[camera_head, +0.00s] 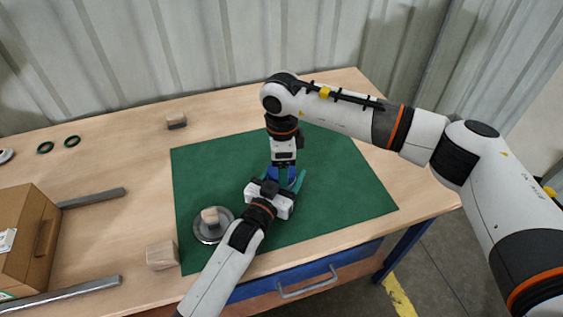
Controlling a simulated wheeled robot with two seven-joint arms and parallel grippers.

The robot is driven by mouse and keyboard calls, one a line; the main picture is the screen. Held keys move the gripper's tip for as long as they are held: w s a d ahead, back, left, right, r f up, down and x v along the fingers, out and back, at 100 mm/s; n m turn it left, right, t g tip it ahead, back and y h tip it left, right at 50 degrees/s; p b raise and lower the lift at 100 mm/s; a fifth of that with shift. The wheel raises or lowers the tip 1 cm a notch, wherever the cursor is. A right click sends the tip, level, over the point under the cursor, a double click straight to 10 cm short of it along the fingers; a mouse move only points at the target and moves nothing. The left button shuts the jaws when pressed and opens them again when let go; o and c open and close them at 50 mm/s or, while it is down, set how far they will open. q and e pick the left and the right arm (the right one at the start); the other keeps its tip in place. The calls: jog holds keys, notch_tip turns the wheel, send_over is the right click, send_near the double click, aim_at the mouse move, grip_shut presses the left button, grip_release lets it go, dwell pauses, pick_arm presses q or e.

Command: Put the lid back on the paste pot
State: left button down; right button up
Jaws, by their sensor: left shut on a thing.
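A blue round object (281,177), which looks like the paste pot, stands on the green mat (345,195), mostly hidden by my grippers. My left gripper (284,181) reaches it from the front, its teal fingers around its sides, shut on it. My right gripper (283,166) points straight down over the pot; its fingertips are hidden, so I cannot tell whether it is open or holds anything. A grey round disc (202,233) lies at the mat's left front with a small wooden block or knob (210,215) on it; I cannot tell whether this is the lid.
Wooden blocks stand behind the mat (177,121) and at its front left corner (162,256). The mat's right half is clear.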

jog(key=shift+s+a, duration=0.1)
jog(key=shift+s, duration=0.2)
jog(key=shift+w+r, duration=0.1)
jog(key=shift+r, duration=2.1)
jog(key=shift+c, duration=0.4)
jog(key=n, duration=0.1)
jog(key=r+n, duration=0.1)
jog(key=n, duration=0.1)
jog(key=shift+w+r, duration=0.15)
jog(key=shift+r, duration=0.1)
jog(key=n, duration=0.1)
jog(key=r+n, duration=0.1)
jog(key=n, duration=0.2)
jog(key=shift+r, duration=0.3)
jog(key=shift+f, duration=4)
